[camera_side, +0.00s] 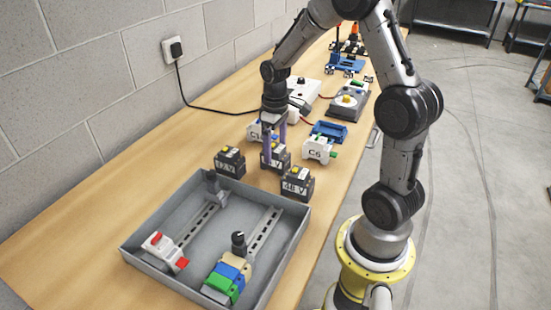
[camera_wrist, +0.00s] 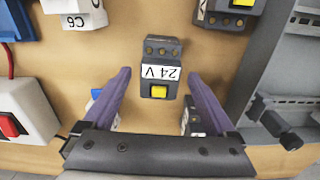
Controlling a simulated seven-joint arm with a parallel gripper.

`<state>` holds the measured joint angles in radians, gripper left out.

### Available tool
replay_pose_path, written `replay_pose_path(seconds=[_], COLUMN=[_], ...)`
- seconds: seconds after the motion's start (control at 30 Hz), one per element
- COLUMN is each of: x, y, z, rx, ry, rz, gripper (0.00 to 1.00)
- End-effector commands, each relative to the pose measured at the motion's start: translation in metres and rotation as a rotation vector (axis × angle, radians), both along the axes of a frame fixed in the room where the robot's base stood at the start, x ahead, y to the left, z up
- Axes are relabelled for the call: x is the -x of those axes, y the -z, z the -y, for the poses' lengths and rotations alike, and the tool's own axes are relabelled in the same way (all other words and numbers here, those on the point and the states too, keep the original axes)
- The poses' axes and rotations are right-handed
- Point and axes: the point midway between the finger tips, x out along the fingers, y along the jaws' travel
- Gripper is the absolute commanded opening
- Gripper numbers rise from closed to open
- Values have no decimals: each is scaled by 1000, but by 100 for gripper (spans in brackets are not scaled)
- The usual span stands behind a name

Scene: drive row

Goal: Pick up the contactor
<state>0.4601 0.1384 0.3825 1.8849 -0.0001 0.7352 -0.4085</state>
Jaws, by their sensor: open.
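Three dark grey blocks with yellow buttons, which look like contactors, stand in a row on the bench. The 24 V contactor (camera_side: 279,160) is the middle one. It also shows in the wrist view (camera_wrist: 161,66), with its label reading upside down. The 12 V block (camera_side: 229,161) is to its left and the 48 V block (camera_side: 297,184) to its right. My gripper (camera_side: 275,153) is open and points down over the 24 V block. In the wrist view my gripper (camera_wrist: 160,73) has one purple finger on each side of that block, with visible gaps.
A grey tray (camera_side: 140,262) with rails and a few modules lies in front. White modules, including C6 (camera_side: 318,149), stand close behind the blocks. A blue holder (camera_side: 328,131) and a white box with a red switch (camera_wrist: 22,112) are nearby. A wall is at left.

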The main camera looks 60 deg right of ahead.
Motion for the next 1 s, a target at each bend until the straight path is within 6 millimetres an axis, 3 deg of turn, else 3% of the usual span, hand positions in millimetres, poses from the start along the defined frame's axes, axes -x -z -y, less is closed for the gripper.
replay_pose_path(seconds=[0.2,0.53,1.0], x=[1,0,0], y=[31,37,36], z=[0,0,0], rx=[-2,0,0], ry=[0,0,0], rz=[-4,0,0], gripper=[91,91,7])
